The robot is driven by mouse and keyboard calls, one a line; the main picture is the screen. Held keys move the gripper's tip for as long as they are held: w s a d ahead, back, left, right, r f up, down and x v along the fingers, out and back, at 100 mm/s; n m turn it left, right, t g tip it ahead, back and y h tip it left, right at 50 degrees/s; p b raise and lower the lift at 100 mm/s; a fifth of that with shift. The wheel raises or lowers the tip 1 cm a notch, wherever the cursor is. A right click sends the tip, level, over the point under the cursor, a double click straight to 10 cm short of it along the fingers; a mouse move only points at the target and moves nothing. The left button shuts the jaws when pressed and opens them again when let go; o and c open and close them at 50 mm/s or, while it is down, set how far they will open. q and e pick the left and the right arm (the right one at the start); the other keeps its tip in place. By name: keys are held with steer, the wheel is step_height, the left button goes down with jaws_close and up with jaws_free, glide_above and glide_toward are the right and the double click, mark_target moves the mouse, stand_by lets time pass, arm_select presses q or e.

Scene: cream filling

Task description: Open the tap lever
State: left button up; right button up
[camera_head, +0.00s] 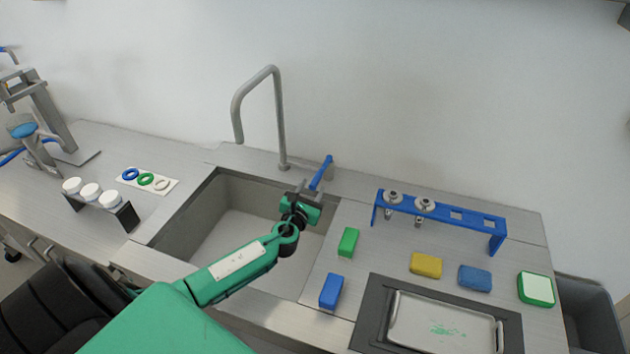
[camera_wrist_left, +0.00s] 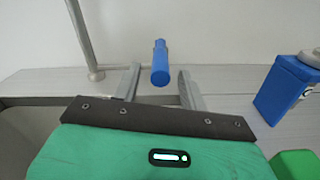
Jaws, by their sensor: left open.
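The blue tap lever (camera_head: 322,172) stands tilted up to the right, just right of the foot of the grey tap spout (camera_head: 279,120). My left gripper (camera_head: 306,190) is over the back right part of the sink, close in front of the lever. In the left wrist view the open fingers (camera_wrist_left: 159,88) sit to either side of the blue lever (camera_wrist_left: 160,62), which appears between and slightly beyond the fingertips. I cannot tell whether any finger touches it. The lower part of the lever is partly hidden by the gripper in the head view. My right gripper is not in view.
The sink (camera_head: 215,215) lies under my left arm. A blue rack (camera_head: 470,222) with metal nozzles stands to the right. Green (camera_head: 348,242) and blue (camera_head: 331,291) blocks lie near the sink's right edge. A metal tray (camera_head: 408,335) and sponges are further right.

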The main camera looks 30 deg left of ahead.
mark_target(315, 183)
arm_select(q)
steer(key=shift+x, duration=1.8)
steer(key=shift+c, duration=0.2)
steer(key=shift+d, duration=0.1)
jaws_close()
